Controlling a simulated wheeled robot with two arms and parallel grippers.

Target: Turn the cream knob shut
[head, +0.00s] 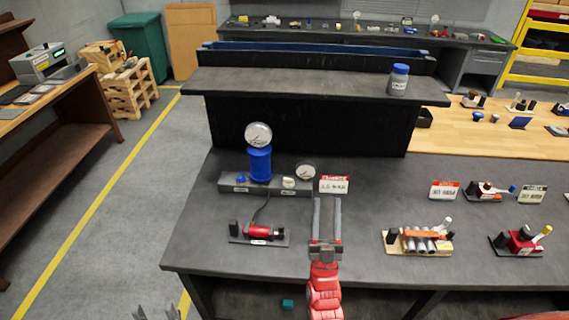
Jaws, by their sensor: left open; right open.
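The cream knob (288,182) is small and pale and sits on the front of a dark grey block (265,191) on the bench. It is too small to tell which way it is turned. My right gripper (327,203) is open and empty over the bench. Its fingers point away from me, a little to the right of the knob and nearer to me, apart from it. My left gripper (157,309) is open at the bottom left edge, mostly cut off, far from the knob.
On the block stand a blue knob (241,179), a blue cylinder (260,164) with a gauge (258,134), a second gauge (306,172) and a label (334,184). A red cylinder device (258,232) sits in front. Orange-and-silver (420,240) and red (520,240) devices stand right.

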